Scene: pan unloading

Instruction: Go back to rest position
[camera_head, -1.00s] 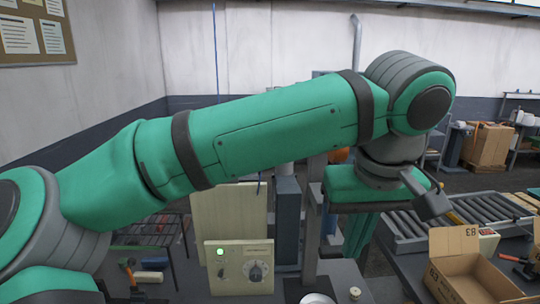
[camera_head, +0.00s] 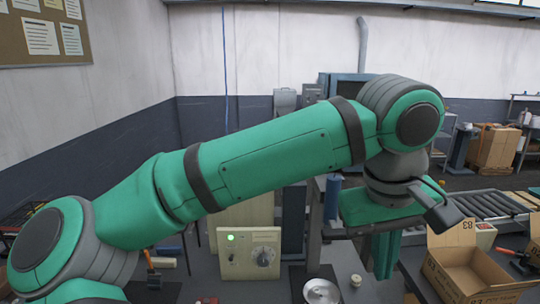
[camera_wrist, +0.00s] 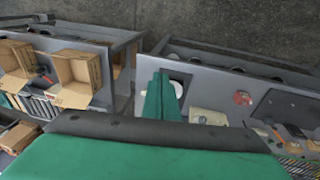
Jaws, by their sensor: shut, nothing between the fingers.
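My arm reaches across the head view, and my gripper (camera_head: 385,272) hangs down at its end. Its green fingers are together with nothing between them. In the wrist view the shut green fingers (camera_wrist: 160,100) point away from the green gripper body. A round metal dish or pan (camera_head: 322,291) sits on the work surface at the bottom of the head view, left of the gripper and apart from it. A pale round thing shows just beside the fingers in the wrist view, partly hidden by them.
A control box (camera_head: 249,252) with a green light and a dial stands left of the gripper. An open cardboard box (camera_head: 475,272) is at the right, near a roller conveyor (camera_head: 490,205). Tools lie on the left bench. A grey machine stands behind my arm.

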